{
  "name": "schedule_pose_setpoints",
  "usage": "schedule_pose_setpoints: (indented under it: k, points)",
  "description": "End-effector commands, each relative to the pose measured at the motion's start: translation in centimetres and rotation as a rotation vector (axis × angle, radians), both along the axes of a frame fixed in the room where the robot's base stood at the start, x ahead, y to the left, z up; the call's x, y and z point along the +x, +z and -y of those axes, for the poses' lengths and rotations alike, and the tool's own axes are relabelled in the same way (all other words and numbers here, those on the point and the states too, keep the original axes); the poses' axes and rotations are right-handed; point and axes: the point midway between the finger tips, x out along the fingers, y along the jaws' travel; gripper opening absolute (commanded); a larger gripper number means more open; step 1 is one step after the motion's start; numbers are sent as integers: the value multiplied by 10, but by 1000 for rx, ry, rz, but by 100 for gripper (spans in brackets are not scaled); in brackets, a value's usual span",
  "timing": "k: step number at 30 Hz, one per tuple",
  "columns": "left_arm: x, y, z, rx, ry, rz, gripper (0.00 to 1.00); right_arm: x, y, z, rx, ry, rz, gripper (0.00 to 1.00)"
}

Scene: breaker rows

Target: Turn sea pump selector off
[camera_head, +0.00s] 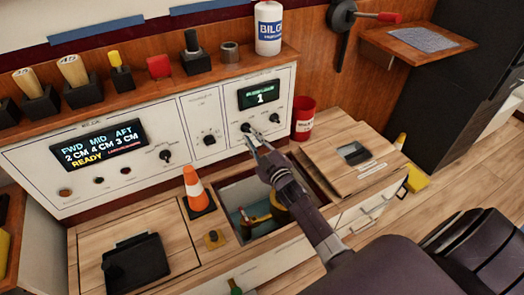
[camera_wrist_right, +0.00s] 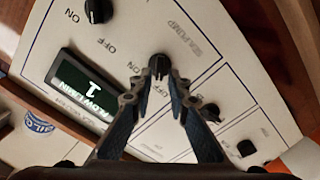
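The sea pump selector is a small black knob (camera_wrist_right: 158,66) on the white panel, beside the printed "SEA PUMP" label, in the right wrist view. I cannot read its pointer direction. My right gripper (camera_wrist_right: 160,80) has its two fingertips close on either side of this knob. A gap shows between the fingers below it, and contact is unclear. In the head view the right gripper (camera_head: 256,139) reaches up to the panel under the small green display (camera_head: 260,95), which reads 1. My left gripper is not in view.
Another black knob (camera_wrist_right: 98,11) sits farther along the panel. The head view shows an open bin (camera_head: 229,194) under my right arm, an orange cone (camera_head: 195,186), a red cup (camera_head: 304,120) right of the panel, and a ledge with bottle (camera_head: 268,30) above.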

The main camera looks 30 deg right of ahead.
Motion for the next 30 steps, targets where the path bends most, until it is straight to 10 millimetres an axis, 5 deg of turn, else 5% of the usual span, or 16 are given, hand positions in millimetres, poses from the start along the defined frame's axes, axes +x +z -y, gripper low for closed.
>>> schedule_pose_setpoints:
  k: [13,30]
  points:
    - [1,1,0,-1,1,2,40,-80,-1,-5,0,0,-1,16]
    - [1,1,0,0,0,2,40,-93,0,-5,0,0,0,16]
